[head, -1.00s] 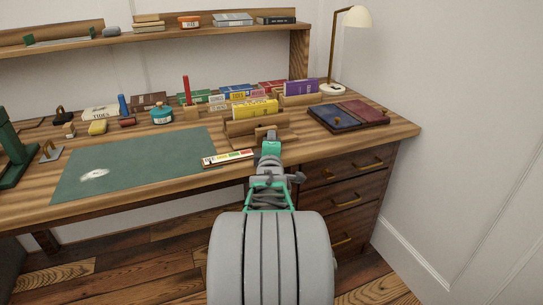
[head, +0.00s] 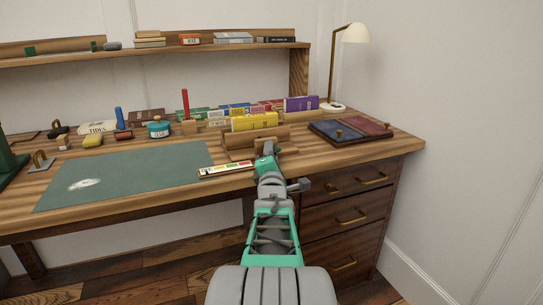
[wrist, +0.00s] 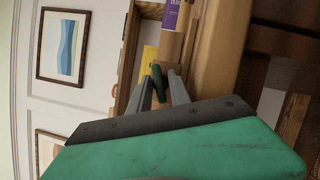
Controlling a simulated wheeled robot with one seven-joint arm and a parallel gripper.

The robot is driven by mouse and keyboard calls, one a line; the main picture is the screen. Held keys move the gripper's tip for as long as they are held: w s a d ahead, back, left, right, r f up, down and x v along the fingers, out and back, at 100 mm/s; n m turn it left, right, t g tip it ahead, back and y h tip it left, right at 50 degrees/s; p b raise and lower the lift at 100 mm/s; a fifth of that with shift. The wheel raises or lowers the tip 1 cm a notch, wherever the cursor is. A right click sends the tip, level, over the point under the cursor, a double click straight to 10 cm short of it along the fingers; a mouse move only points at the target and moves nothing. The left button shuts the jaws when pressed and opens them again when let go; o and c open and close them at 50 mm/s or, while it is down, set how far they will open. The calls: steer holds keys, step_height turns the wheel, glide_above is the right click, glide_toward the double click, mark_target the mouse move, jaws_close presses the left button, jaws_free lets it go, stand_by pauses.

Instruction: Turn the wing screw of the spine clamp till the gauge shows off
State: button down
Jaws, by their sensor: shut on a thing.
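The spine clamp (head: 240,143) is a wooden press on the desk's front right, with a yellow book (head: 254,121) in it. My gripper (head: 266,149) is at the clamp's front; my own arm hides part of it. In the wrist view, the fingers of my gripper (wrist: 162,75) are shut on a small dark green piece, the wing screw (wrist: 158,74). Its turn angle is hard to read. The gauge (head: 225,170) is a flat strip left of my gripper, with white, yellow, green and red fields. Its pointer is too small to read.
A green mat (head: 125,178) covers the desk's left. A lamp (head: 334,70) stands at the back right. Drawers (head: 345,205) are below.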

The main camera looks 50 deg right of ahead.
steer(key=shift+f, duration=0.1)
steer(key=c, duration=1.5)
jaws_free()
